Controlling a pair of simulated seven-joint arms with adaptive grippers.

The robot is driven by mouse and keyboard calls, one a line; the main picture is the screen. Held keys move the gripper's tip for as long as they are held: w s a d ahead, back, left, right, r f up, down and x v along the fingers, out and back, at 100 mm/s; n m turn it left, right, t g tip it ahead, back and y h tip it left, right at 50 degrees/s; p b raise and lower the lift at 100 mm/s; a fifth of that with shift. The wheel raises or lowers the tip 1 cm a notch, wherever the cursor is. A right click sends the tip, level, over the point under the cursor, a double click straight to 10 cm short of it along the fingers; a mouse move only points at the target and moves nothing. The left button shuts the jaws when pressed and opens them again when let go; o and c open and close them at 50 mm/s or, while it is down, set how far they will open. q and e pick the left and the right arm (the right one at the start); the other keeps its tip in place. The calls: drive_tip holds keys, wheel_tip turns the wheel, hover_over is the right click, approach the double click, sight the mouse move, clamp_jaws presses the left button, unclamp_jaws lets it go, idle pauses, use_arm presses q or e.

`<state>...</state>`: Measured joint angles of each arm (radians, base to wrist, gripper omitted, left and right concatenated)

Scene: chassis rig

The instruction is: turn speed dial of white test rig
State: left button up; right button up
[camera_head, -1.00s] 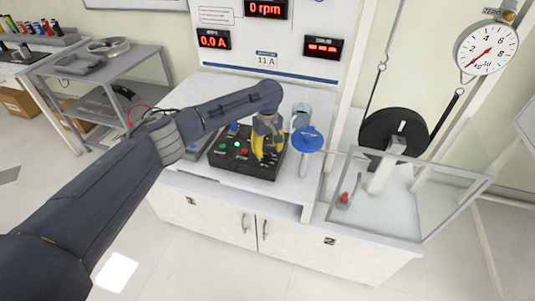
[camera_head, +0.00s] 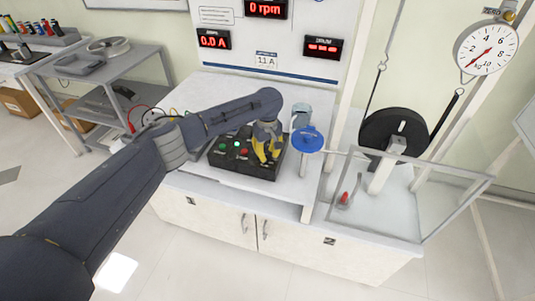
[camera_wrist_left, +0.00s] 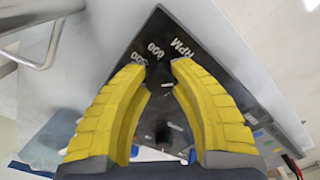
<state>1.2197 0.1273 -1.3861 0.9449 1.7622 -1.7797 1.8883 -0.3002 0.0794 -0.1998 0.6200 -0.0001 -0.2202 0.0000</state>
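The white test rig (camera_head: 187,202) has a black control box (camera_head: 242,170) with coloured buttons and a green light on its worktop. My left gripper (camera_head: 267,158) is over the right part of this box, pointing down. In the left wrist view the yellow fingers (camera_wrist_left: 160,66) stand apart, one on each side of the dark speed dial (camera_wrist_left: 158,77). White marks "500", "600" and "RPM" show beyond the fingertips. I cannot tell whether the fingers touch the dial. In the head view the gripper hides the dial. My right gripper is in neither view.
A blue round-topped part (camera_head: 308,139) stands close to the right of the box. Further right are a clear-walled enclosure (camera_head: 385,213) and a black wheel (camera_head: 388,132). The panel display (camera_head: 265,9) reads 0 rpm. A grey cart (camera_head: 105,95) stands left.

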use_arm(q)
clamp_jaws()
drive_tip(key=shift+m, duration=0.4)
drive_tip(key=m, duration=0.2)
drive_tip(key=shift+m, duration=0.4)
drive_tip(key=m, duration=0.3)
drive_tip(key=shift+m, duration=0.4)
drive_tip(key=m, duration=1.2)
drive_tip(key=shift+m, duration=0.3)
drive_tip(key=m, duration=0.6)
drive_tip(key=shift+m, duration=0.6)
